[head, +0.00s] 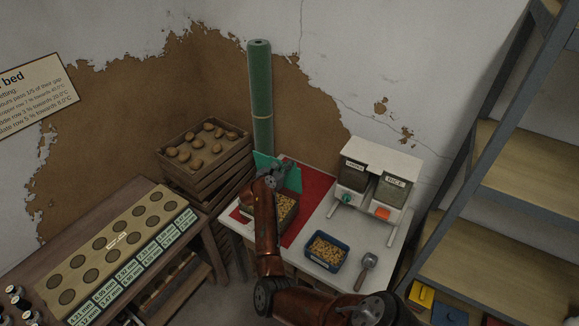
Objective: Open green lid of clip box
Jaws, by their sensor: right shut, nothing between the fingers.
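The clip box (287,212) stands on the red mat on the white-topped table. Its green lid (263,159) shows raised at the back of the box, and the box's pale, grainy contents are partly visible. My right gripper (272,172) is shut and empty, over the back of the box close to the lid. The picture does not settle whether it touches the lid. My reddish right arm hides the box's left part. My left gripper is not in view.
A blue tray of pellets (327,250), a metal scoop (367,268) and a two-bin dispenser (376,183) stand to the right on the table. A green roll (261,95) stands behind. Stacked wooden crates (205,175) are at left, metal shelving (490,190) at right.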

